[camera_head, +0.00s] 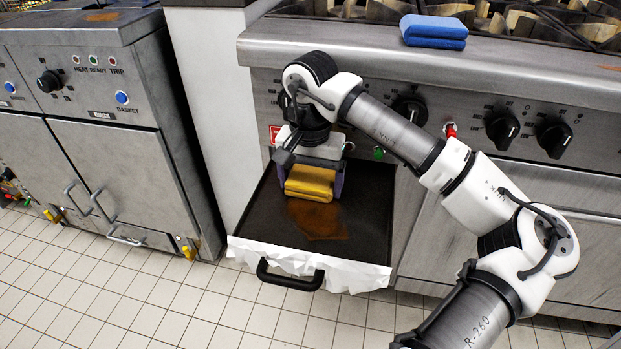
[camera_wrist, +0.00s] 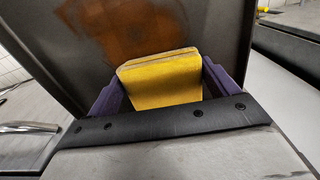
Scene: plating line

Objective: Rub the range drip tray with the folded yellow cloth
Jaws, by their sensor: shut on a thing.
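The folded yellow cloth (camera_head: 310,182) is between the purple fingers of my gripper (camera_head: 311,181), which is shut on it. It also shows in the wrist view (camera_wrist: 160,82), with a finger on each side. The range drip tray (camera_head: 365,210) is a dark tray pulled out below the range's control panel. A brown-orange stain (camera_head: 318,220) lies on its floor, just in front of the cloth. In the wrist view the stain (camera_wrist: 130,38) shows beyond the cloth. Whether the cloth touches the tray floor I cannot tell.
A folded blue cloth (camera_head: 433,32) lies on the range's front ledge. The tray's front has crumpled white lining (camera_head: 345,276) and a black handle (camera_head: 290,277). Range knobs (camera_head: 503,130) stick out above. A fryer cabinet (camera_head: 110,170) stands to the left.

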